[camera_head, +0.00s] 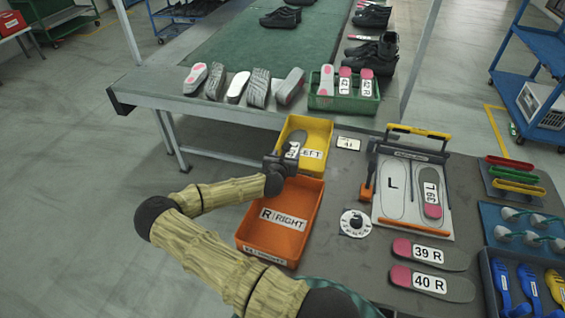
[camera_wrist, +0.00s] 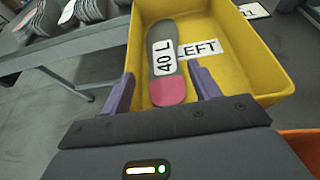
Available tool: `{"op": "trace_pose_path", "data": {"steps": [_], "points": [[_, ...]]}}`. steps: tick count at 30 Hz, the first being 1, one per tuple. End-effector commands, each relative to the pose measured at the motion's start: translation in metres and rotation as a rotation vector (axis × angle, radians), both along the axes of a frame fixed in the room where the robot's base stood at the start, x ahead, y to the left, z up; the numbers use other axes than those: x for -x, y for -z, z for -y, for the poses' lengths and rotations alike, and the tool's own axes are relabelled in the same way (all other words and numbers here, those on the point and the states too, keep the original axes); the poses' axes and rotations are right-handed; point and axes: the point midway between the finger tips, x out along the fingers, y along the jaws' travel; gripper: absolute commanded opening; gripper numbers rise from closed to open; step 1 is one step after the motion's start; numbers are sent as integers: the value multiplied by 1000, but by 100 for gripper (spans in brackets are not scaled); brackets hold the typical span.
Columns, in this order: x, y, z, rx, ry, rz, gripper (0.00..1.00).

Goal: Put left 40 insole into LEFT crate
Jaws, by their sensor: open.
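The left 40 insole (camera_wrist: 164,62), grey with a pink heel and a "40 L" label, lies inside the yellow LEFT crate (camera_wrist: 272,62) in the wrist view. In the head view the same yellow crate (camera_head: 322,133) stands behind the orange crate, and part of the insole (camera_head: 297,139) shows in it beside my gripper. My gripper (camera_wrist: 160,84) is open, its two purple fingers apart on either side of the insole's pink end, not closed on it. In the head view my gripper (camera_head: 284,162) is over the near left side of the yellow crate and hides part of it.
The orange RIGHT crate (camera_head: 300,222) stands directly in front of the yellow one. Insoles marked 39 R (camera_head: 428,254) and 40 R (camera_head: 430,283) lie on the grey table. A hinged fixture (camera_head: 397,215) holds another insole. A green bin (camera_head: 345,104) stands behind on the conveyor edge.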

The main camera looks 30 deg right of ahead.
Motion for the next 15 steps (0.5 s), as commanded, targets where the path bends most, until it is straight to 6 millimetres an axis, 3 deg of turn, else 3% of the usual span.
{"op": "trace_pose_path", "data": {"steps": [2, 15], "points": [[0, -12, 0, -1, 1, 2, 62], [54, -38, -55, 0, 1, 1, 62]]}}
